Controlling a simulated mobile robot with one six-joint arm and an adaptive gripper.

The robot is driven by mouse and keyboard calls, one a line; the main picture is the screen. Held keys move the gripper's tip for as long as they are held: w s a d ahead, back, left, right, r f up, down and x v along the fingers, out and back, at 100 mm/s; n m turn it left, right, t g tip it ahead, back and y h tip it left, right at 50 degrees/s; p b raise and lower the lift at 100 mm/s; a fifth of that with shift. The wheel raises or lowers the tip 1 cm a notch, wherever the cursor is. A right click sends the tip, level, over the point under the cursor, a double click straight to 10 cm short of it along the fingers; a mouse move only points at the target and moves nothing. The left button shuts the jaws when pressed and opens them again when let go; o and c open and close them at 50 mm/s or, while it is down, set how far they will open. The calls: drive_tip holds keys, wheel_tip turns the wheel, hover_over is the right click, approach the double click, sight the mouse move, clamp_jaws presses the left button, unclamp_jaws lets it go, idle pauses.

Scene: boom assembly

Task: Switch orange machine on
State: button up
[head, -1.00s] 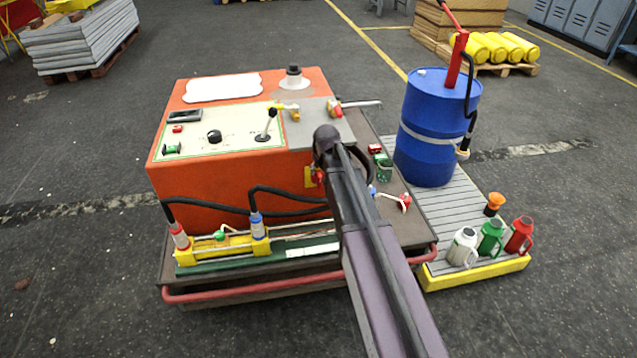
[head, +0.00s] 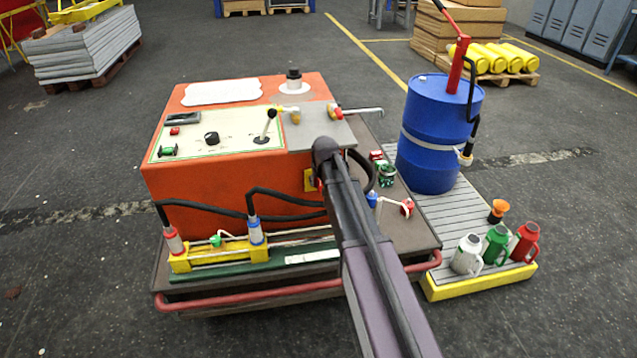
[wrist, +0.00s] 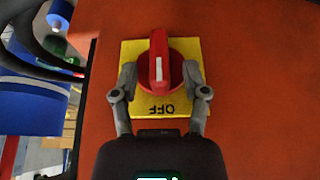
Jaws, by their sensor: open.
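The orange machine (head: 200,183) stands on a dark cart in the head view. Its top panel carries a lever, a black knob and small red and green buttons. In the wrist view a red rotary switch (wrist: 176,75) sits on a yellow plate (wrist: 150,108) on the orange side wall (wrist: 250,90). My gripper (wrist: 160,80) is open, with one finger on each side of the red switch handle. I cannot tell whether the fingers touch it. In the head view my arm hides most of the switch; an edge of the yellow plate (head: 309,180) shows.
Black hoses (head: 270,204) run along the machine's front to a yellow cylinder unit (head: 215,256). A blue drum (head: 430,135) with a red pump stands right, beside several cans (head: 495,245) on a yellow-edged platform (head: 480,282). Dark floor lies open in front and left.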

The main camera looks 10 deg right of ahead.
clamp_jaws()
drive_tip(key=shift+a, duration=0.1)
